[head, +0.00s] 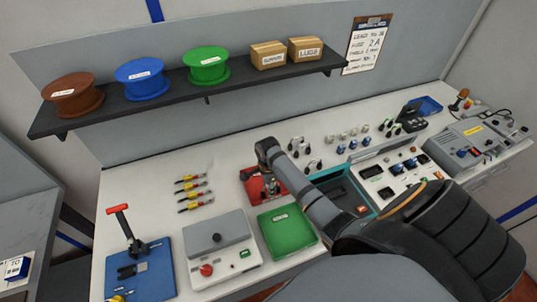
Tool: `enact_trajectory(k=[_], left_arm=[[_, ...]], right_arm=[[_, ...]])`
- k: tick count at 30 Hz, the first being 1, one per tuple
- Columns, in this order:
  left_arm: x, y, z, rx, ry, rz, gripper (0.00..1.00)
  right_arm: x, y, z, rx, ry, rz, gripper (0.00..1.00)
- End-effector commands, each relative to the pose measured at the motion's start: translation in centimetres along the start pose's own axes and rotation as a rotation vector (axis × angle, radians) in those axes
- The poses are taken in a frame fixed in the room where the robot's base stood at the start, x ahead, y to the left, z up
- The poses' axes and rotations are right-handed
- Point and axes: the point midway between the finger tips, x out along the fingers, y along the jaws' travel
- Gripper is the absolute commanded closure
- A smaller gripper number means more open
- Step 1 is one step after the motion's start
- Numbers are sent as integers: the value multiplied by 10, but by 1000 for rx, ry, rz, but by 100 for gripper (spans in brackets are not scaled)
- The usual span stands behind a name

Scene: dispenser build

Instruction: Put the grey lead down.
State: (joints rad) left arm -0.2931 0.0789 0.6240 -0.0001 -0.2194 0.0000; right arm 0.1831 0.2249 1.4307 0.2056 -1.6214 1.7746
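Several small grey-and-black looped pieces (297,144), which look like leads, lie on the bench just right of my wrist. I cannot single out one grey lead for certain. My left gripper is out of view.
A green tray (285,232), a grey box with a red knob (222,250) and a blue press with a red handle (139,268) stand along the front. Several yellow-and-red pieces (193,190) lie left. A shelf (200,93) with spools overhangs the back. Bare bench shows at back left.

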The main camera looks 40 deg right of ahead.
Motion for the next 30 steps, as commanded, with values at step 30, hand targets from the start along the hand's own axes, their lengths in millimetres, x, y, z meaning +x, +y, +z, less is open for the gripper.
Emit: enact_trajectory(k=[30], left_arm=[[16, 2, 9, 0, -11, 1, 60]], right_arm=[[-122, -1, 0, 0, 1, -1, 65]])
